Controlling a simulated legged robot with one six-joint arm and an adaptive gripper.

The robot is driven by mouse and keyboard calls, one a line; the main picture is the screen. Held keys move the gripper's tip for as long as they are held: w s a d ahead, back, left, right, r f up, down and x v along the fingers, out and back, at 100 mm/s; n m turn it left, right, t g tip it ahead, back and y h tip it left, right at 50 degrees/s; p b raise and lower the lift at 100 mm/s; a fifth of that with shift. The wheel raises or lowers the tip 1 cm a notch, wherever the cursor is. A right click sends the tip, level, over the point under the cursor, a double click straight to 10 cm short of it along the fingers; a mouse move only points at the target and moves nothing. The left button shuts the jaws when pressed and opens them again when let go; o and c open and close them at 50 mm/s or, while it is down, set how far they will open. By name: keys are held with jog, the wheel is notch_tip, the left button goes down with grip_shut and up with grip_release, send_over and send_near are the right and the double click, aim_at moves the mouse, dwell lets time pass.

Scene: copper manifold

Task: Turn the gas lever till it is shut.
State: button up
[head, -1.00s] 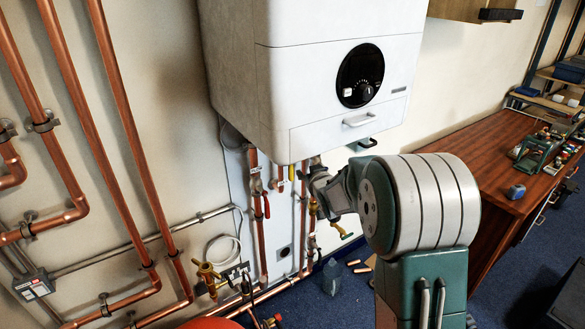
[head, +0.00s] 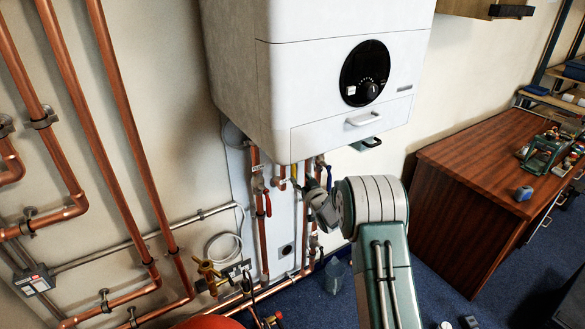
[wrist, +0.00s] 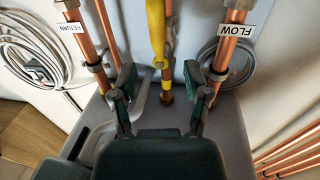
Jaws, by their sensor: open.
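The yellow gas lever (wrist: 156,35) hangs in the upper middle of the wrist view, roughly in line with a copper pipe. Its brass fitting (wrist: 164,82) lies below it. My gripper (wrist: 161,75) is open, with one dark green finger on each side of the lever's lower end. Both fingers look apart from it; the depth between them is hard to judge. In the head view my gripper (head: 322,182) is under the boiler (head: 310,90), among the pipes.
Pipes tagged RETURN (wrist: 67,38) and FLOW (wrist: 236,45) flank the gas pipe closely. A red lever (head: 267,203) hangs on a pipe to the left.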

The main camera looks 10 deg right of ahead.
aim_at(294, 169)
jog(key=shift+x, duration=3.75)
jog(key=shift+d, duration=0.15)
grip_shut()
